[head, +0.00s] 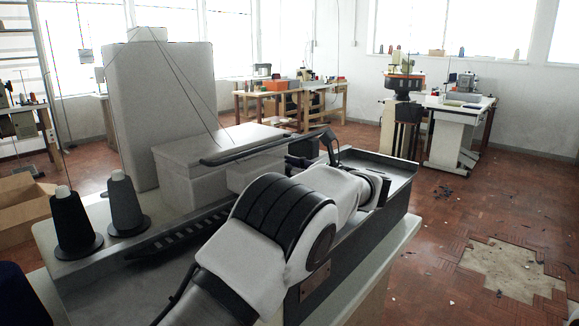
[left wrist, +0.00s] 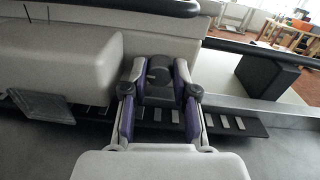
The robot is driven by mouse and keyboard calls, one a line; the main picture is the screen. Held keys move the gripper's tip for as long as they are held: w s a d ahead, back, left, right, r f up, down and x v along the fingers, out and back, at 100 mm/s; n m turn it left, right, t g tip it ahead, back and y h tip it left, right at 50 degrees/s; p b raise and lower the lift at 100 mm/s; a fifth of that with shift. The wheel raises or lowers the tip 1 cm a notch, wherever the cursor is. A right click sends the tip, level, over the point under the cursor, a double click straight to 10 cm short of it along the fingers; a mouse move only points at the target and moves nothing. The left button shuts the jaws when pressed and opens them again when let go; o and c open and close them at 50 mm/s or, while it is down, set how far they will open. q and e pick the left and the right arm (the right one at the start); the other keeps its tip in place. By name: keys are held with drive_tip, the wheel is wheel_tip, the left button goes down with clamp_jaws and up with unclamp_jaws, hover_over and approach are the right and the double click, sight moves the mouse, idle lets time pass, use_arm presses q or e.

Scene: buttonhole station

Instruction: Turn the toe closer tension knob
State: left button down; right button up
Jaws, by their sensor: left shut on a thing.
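The tension knob (left wrist: 159,75) is dark grey and round with a raised bar across its face, and it sits on the pale machine front in the left wrist view. My left gripper (left wrist: 160,82) has its purple-padded fingers on either side of the knob and is shut on it. In the head view my left arm crosses the machine (head: 222,151), a pale grey body on a bench. The arm hides the knob there, and the fingers cannot be made out. My right gripper is in neither view.
Two thread cones, one black (head: 72,222) and one grey (head: 125,205), stand on the bench at left. A slotted dark strip (left wrist: 84,112) runs below the knob. A black block (left wrist: 267,76) is to its right. A black rail (head: 262,150) spans above the machine.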

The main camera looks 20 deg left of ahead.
use_arm(q)
drive_tip(key=m, duration=0.4)
drive_tip(key=shift+r+m, duration=0.1)
drive_tip(key=shift+m, duration=0.3)
idle(0.4)
drive_tip(key=c, duration=1.2)
unclamp_jaws()
drive_tip(key=shift+w+a, duration=0.1)
drive_tip(key=shift+a, duration=0.1)
drive_tip(key=shift+d, duration=0.1)
